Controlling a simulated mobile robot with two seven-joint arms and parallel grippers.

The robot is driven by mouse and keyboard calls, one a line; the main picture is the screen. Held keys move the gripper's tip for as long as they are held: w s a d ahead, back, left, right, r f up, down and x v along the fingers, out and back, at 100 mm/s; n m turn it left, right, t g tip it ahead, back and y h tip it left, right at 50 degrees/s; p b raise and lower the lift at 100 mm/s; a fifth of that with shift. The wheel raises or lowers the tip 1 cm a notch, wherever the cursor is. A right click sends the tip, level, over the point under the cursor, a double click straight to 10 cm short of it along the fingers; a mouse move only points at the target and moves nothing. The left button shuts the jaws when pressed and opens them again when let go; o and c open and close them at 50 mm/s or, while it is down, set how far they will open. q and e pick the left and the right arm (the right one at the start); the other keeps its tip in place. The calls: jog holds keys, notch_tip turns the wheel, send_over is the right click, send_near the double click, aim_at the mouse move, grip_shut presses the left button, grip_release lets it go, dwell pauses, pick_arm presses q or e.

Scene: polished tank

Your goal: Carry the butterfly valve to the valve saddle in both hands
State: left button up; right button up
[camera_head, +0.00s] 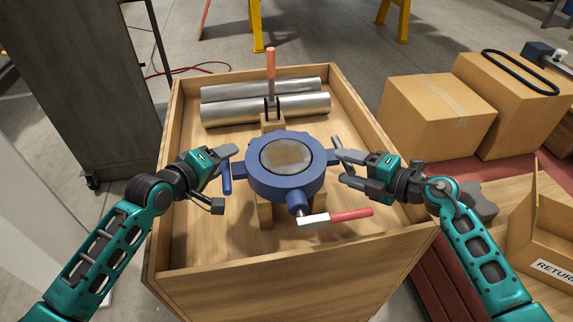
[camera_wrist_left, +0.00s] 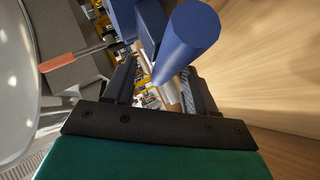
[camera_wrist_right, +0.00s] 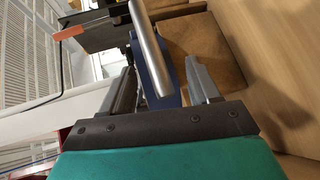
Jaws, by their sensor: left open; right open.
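The blue butterfly valve (camera_head: 258,185), with a grey disc in its middle and a red-handled lever (camera_head: 350,214) at its front, rests on wooden blocks (camera_head: 265,214). My left gripper (camera_head: 222,180) is open at the blue upright grip (camera_head: 226,180) on its left side; that grip also shows ahead of the fingers in the left wrist view (camera_wrist_left: 188,38). My right gripper (camera_head: 343,160) is open at the metal grip (camera_head: 337,143) on its right side, which shows between the fingers in the right wrist view (camera_wrist_right: 149,50). I cannot tell which part is the valve saddle.
The valve stands in a wooden crate (camera_head: 362,248) with raised walls. Behind it are an orange-handled clamp (camera_head: 270,62) and metal cylinders (camera_head: 300,107). Cardboard boxes (camera_head: 435,112) stand right, a dark cabinet (camera_head: 85,80) left. The crate's front floor is bare.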

pick_arm(q)
grip_shut()
pick_arm(e)
grip_shut()
dwell(1.2)
